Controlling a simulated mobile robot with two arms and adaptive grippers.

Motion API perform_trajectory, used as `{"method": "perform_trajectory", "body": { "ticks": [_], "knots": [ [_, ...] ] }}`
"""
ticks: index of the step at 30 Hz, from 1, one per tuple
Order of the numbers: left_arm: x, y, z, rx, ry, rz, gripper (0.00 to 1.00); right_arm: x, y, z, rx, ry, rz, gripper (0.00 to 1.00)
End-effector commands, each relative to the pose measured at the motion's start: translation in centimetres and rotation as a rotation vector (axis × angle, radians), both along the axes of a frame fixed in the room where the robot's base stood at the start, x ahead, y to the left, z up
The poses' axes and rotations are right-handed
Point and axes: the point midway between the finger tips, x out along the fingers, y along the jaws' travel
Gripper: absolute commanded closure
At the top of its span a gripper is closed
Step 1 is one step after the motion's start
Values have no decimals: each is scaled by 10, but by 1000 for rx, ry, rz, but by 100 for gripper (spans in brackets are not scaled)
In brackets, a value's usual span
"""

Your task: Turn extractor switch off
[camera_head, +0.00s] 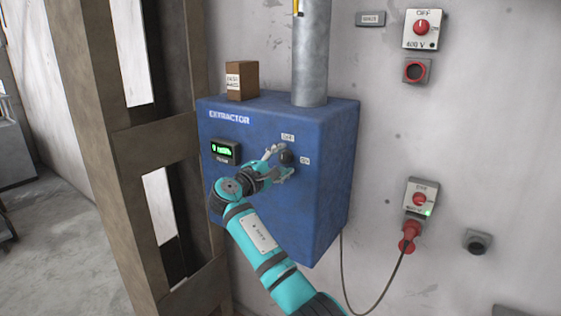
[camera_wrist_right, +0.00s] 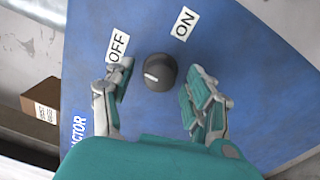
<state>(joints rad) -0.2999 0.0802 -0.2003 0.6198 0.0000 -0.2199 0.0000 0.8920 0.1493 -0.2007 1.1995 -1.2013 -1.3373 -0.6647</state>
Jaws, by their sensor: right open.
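The extractor (camera_head: 325,125) is a blue box on the wall. Its switch is a dark round knob (camera_head: 286,157), also seen in the right wrist view (camera_wrist_right: 160,72), where its white mark points left. The OFF label (camera_wrist_right: 118,47) is up and left of the knob there, and the ON label (camera_wrist_right: 184,24) up and right. My right gripper (camera_head: 281,163) is open at the box front. In the right wrist view its fingers (camera_wrist_right: 159,82) stand on either side of the knob, with gaps showing. My left gripper is not in view.
A lit green display (camera_head: 225,150) is left of the knob. A brown box (camera_head: 242,80) and a metal pipe (camera_head: 310,55) stand on top of the extractor. A brown steel column (camera_head: 95,150) is at left. Wall switches (camera_head: 421,28) and a red plug (camera_head: 409,232) are at right.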

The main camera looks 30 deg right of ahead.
Motion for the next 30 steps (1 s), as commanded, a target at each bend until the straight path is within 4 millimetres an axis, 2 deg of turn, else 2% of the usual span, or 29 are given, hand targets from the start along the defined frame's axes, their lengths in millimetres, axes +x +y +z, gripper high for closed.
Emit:
{"method": "perform_trajectory", "body": {
  "ticks": [5,16,21,25,30],
  "knots": [
    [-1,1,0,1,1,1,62,-3,9,-1,1,-1,2,45],
    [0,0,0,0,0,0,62,-31,78,-4,2,0,4,45],
    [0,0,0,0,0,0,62,-41,101,-4,0,0,2,45],
    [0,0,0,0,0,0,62,-44,110,-5,1,1,2,45],
    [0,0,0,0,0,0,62,-46,112,-4,0,0,1,45]
  ]
}}
